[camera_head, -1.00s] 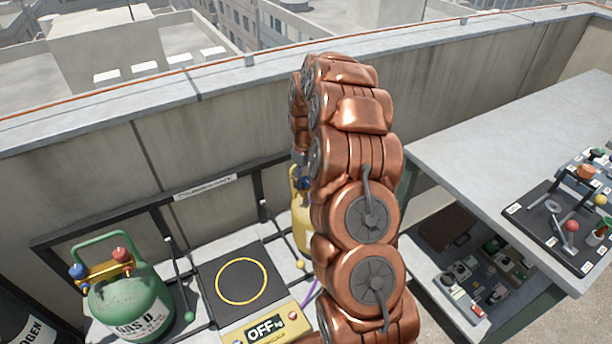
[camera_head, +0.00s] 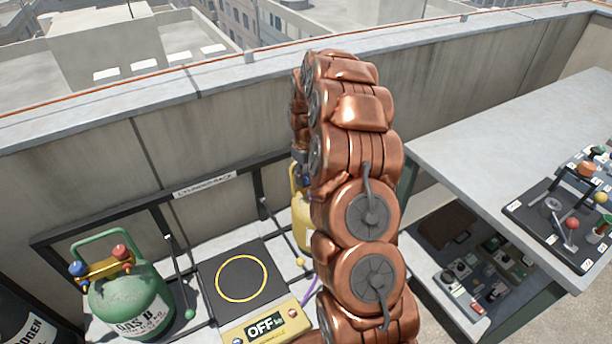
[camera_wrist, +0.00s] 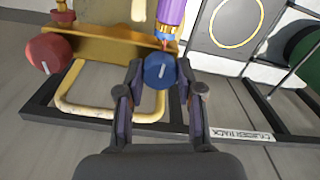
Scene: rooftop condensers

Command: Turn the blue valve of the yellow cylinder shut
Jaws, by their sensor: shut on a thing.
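In the wrist view, the blue valve (camera_wrist: 160,71) is a round knob with a pale line mark, and it sits between the two fingers of my gripper (camera_wrist: 160,80). The fingers are shut on it from either side. A red valve (camera_wrist: 48,53) sits to its left on the yellow bracket. The yellow cylinder (camera_head: 301,222) is mostly hidden behind my copper-coloured arm in the head view. Its yellow handle (camera_wrist: 105,108) shows in the wrist view. My gripper is hidden by the arm in the head view.
A green gas cylinder (camera_head: 132,302) with its own blue and red valves stands at the left. A black pad with a yellow ring (camera_head: 240,278) and an OFF display (camera_head: 266,326) lie between. A workbench (camera_head: 500,130) is at the right. A purple hose (camera_wrist: 172,12) meets the bracket.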

